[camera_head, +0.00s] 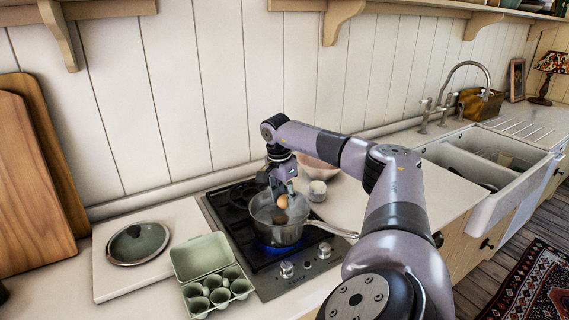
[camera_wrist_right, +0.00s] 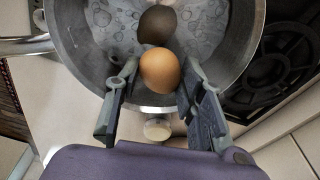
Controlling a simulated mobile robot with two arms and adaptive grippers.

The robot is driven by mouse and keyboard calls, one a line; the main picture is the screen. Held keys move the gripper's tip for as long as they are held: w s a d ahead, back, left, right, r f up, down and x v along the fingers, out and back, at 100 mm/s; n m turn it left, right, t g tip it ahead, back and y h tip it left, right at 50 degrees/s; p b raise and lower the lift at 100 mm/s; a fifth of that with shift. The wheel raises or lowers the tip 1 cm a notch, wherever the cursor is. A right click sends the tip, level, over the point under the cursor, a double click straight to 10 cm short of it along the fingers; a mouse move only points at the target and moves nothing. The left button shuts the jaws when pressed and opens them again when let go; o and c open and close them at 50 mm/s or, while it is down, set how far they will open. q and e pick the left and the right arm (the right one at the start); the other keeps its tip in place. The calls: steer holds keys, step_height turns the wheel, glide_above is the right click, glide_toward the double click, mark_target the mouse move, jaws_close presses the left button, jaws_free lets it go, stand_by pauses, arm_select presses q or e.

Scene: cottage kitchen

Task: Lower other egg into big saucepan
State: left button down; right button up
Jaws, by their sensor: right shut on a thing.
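The big saucepan (camera_head: 275,236) stands on the front burner with a blue flame under it. It holds bubbling water, and its metal handle points right. My right gripper (camera_head: 282,197) reaches down over the pan and is shut on a brown egg (camera_head: 283,202). In the right wrist view this egg (camera_wrist_right: 160,72) sits between the fingertips, within the pan's outline. A darker egg-shaped form (camera_wrist_right: 156,24) shows in the water beside it; I cannot tell for certain whether it is another egg or a shadow. My left gripper is out of view.
An open green egg carton (camera_head: 203,256) lies on the counter left of the hob (camera_head: 285,271). A glass lid (camera_head: 138,243) rests on a pale board (camera_head: 184,222). A small white jar (camera_head: 317,191) and a bowl (camera_head: 318,172) stand behind the pan. The sink (camera_head: 490,160) is at the right.

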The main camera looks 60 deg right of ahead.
mark_target(281, 199)
steer(key=shift+f+b, duration=0.65)
steer(key=shift+f, duration=0.6)
stand_by(0.4)
steer(key=o, duration=0.8)
steer(key=shift+o, duration=0.2)
steer(key=shift+r, duration=0.3)
steer(key=r, duration=0.3)
steer(key=a+r, duration=0.1)
steer(key=r, duration=0.7)
steer(key=shift+w+a+r, duration=0.15)
steer(key=shift+w+a, duration=0.05)
